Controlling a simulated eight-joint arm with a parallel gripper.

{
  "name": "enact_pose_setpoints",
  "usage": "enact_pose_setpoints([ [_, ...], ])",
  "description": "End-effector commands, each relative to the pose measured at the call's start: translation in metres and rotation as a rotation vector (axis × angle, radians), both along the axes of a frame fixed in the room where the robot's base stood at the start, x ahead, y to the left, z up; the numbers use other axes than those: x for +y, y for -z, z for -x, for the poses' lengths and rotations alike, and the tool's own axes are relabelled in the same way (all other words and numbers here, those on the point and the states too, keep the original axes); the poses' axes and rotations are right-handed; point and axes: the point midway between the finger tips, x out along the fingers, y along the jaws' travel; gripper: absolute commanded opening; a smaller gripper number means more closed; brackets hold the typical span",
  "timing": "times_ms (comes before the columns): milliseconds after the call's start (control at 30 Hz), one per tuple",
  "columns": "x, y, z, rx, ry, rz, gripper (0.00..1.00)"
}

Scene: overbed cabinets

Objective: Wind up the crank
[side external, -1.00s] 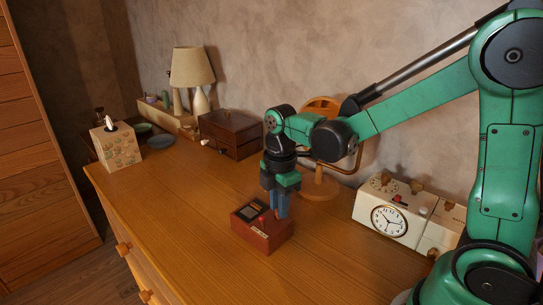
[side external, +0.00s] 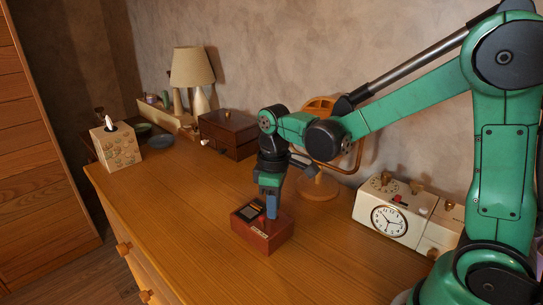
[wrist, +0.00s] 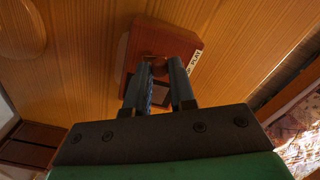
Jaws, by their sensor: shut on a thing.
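A small red-brown box (side external: 262,241) with a dark panel on top sits on the wooden dresser top. It also shows in the wrist view (wrist: 188,42), with a "PLAY" label along one edge. My gripper (side external: 271,217) points down at the box top, its blue fingers close over it. In the wrist view my gripper (wrist: 162,70) is shut on the small reddish-brown crank knob (wrist: 160,64) between the fingertips. The fingers hide most of the crank and its arm.
A cream clock radio (side external: 403,221) stands to the right near the wall. A round wooden stand (side external: 319,188) is behind the box. A dark wooden chest (side external: 229,135), lamp (side external: 192,68) and tissue box (side external: 117,151) are farther back. The dresser top (side external: 180,200) left of the box is clear.

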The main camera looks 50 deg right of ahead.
Motion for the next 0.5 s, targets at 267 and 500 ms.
enact_pose_setpoints([
  [267, 0.0006, 0.0, -0.0014, -0.002, 0.069, -0.001, 0.0],
  [500, 0.0006, 0.0, -0.0015, -0.002, 0.079, -0.001, 0.0],
])
